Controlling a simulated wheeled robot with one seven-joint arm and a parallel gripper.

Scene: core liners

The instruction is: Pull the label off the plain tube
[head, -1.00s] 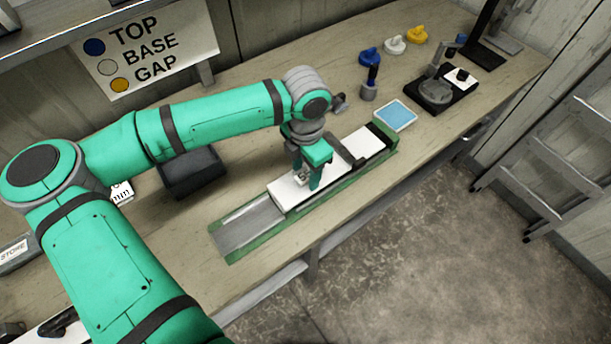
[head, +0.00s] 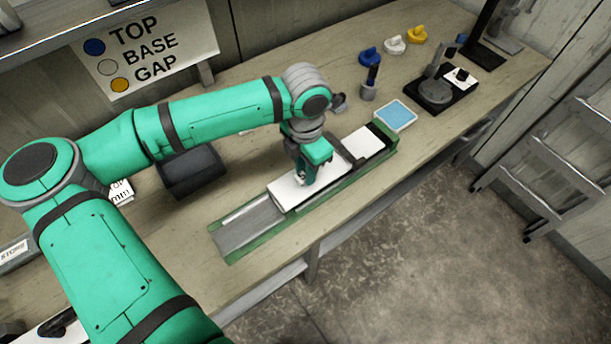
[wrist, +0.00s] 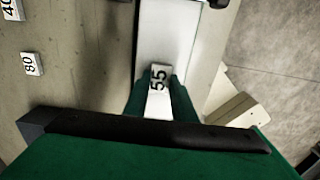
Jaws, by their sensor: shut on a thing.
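A white tube (head: 284,192) lies lengthwise in a green-edged cradle (head: 246,230) on the bench. Its pale surface also shows in the wrist view (wrist: 170,35). My gripper (head: 306,178) is down at the top of the tube. In the wrist view its green fingers (wrist: 158,95) are shut on a small white label (wrist: 158,82) printed "55". The label lies over the tube's surface; I cannot tell whether it still touches it.
A dark box (head: 192,172) stands behind the cradle. A blue pad (head: 395,115), a black-based device (head: 436,94) and blue, white and yellow caps (head: 394,44) stand farther right. A small "80" tag (wrist: 31,64) lies on the bench. The cradle's left end is empty.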

